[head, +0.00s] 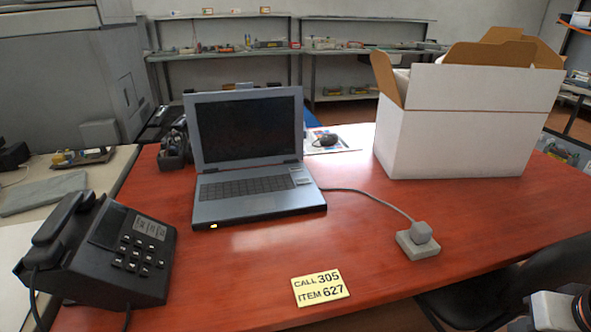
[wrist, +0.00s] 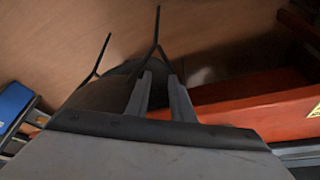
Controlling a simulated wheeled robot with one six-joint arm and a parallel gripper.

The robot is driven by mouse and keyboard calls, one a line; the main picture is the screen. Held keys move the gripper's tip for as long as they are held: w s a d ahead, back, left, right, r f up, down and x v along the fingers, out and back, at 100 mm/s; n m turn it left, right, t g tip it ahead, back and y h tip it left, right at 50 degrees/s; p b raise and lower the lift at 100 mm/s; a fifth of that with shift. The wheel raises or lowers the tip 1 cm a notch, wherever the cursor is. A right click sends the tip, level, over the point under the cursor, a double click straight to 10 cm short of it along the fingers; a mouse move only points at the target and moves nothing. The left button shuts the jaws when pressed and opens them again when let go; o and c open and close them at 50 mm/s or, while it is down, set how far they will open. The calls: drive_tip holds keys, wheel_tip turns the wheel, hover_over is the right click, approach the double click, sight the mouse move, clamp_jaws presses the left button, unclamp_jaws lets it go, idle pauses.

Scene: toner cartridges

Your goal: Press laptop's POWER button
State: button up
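The grey laptop (head: 259,206) stands open on the red table, its screen (head: 246,127) dark. A small yellow light (head: 213,226) shows on its front edge at the left. Light patches (head: 300,176) lie right of the keyboard; the POWER lettering is too small to read, so I cannot tell which part is the button. My gripper (wrist: 160,78) shows in the wrist view with its two grey fingers apart and nothing between them. It is away from the laptop, which is not in the wrist view. A part of my arm (head: 555,312) shows at the lower right.
A black desk phone (head: 115,255) stands left on the red table (head: 400,285). A plug in a grey socket block (head: 418,243) has a cable to the laptop. A white open box (head: 455,135) stands at right. A yellow note (head: 320,287) lies in front. A dark chair (head: 500,285) is at right.

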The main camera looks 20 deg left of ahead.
clamp_jaws()
idle(1.4)
